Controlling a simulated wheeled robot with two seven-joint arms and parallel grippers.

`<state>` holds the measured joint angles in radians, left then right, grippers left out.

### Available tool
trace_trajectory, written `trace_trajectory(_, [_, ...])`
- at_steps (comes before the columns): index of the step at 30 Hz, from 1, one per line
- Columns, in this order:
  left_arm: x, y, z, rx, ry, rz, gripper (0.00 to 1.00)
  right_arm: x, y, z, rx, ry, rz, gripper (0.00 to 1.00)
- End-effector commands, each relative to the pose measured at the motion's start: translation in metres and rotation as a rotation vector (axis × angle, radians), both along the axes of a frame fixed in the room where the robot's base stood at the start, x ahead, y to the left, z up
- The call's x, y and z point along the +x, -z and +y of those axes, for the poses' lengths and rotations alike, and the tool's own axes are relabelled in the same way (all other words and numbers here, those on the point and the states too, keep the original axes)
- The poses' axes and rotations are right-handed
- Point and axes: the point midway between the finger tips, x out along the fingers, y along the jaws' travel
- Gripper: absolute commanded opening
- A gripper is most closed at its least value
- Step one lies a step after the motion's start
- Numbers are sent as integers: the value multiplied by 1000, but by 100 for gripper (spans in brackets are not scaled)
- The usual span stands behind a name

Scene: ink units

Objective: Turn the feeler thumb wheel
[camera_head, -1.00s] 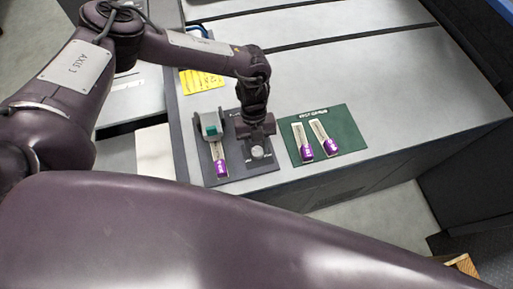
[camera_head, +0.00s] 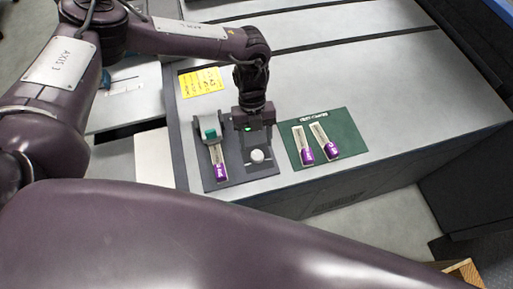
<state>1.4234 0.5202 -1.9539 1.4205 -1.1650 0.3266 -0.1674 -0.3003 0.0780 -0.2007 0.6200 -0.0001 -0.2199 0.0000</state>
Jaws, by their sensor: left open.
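A dark plate (camera_head: 232,180) lies near the front edge of the grey bench. On its right part is a small pale round knob (camera_head: 257,156), which looks like the thumb wheel. A green light (camera_head: 248,129) shows behind it. On its left part stands a grey block with a green face (camera_head: 209,132), and a strip with a purple end (camera_head: 220,171) extends from it toward the front. My left gripper (camera_head: 254,124) is open, pointing down behind the knob and apart from it in the picture. My right gripper is not in view.
A green mat (camera_head: 347,136) to the right holds two pale strips with purple ends (camera_head: 307,156) (camera_head: 331,152). A yellow note (camera_head: 201,82) lies behind the plate. The bench top (camera_head: 380,85) to the right is clear. My large arm link fills the foreground.

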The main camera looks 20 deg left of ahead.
Motion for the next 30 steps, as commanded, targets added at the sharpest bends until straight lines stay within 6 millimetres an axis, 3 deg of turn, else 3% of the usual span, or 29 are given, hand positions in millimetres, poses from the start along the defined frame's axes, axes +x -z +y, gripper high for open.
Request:
trace_trajectory(9, [11,-30,6,0,0,0,57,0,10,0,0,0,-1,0])
trace_trajectory(30, [11,-31,6,0,1,0,57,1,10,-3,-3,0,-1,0])
